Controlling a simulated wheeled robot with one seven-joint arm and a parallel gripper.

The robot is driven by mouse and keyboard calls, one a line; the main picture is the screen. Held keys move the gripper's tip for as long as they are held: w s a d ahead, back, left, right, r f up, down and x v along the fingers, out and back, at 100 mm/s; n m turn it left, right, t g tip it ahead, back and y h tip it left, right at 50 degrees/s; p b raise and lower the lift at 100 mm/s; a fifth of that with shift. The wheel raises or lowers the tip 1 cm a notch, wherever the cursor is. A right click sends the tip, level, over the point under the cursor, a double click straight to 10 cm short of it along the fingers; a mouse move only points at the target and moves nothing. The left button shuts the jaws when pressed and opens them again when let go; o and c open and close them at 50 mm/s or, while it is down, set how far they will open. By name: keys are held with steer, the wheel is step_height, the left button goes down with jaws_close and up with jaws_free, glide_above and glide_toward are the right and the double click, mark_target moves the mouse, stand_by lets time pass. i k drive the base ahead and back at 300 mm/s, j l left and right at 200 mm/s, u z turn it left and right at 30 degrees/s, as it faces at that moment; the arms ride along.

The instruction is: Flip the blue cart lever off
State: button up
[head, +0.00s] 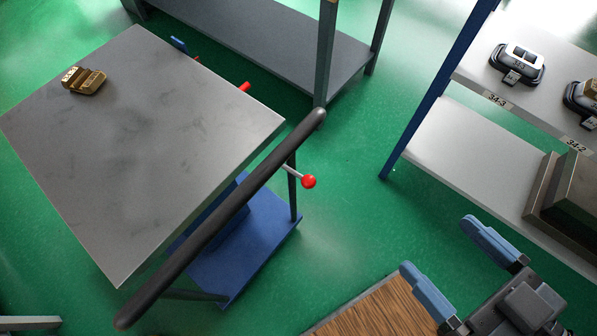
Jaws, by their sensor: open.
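The cart has a grey top (140,150), a black push handle (225,215) and a blue lower deck (235,260). A lever with a red ball knob (309,181) sticks out to the right from under the cart's top, just beyond the handle bar. Another red piece (244,87) shows past the cart's far edge. My gripper (455,262) is at the bottom right with its two blue fingers spread wide and nothing between them. It is well apart from the lever, to the lower right of it.
A brass-coloured object (84,80) lies on the cart top. A shelf with a blue post (440,85) stands at right, holding black devices (517,64) and metal trays (575,205). A wooden surface (372,306) lies at the bottom. Green floor (350,225) is clear between the cart and shelf.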

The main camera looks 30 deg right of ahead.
mark_target(308, 181)
steer(key=j+z, duration=0.2)
steer(key=j, duration=0.25)
steer(key=k+j+z, duration=0.2)
steer(key=j, duration=0.25)
steer(key=j+z, duration=0.2)
steer(key=j, duration=0.25)
steer(key=k+j+z, duration=0.2)
steer(key=j, duration=0.25)
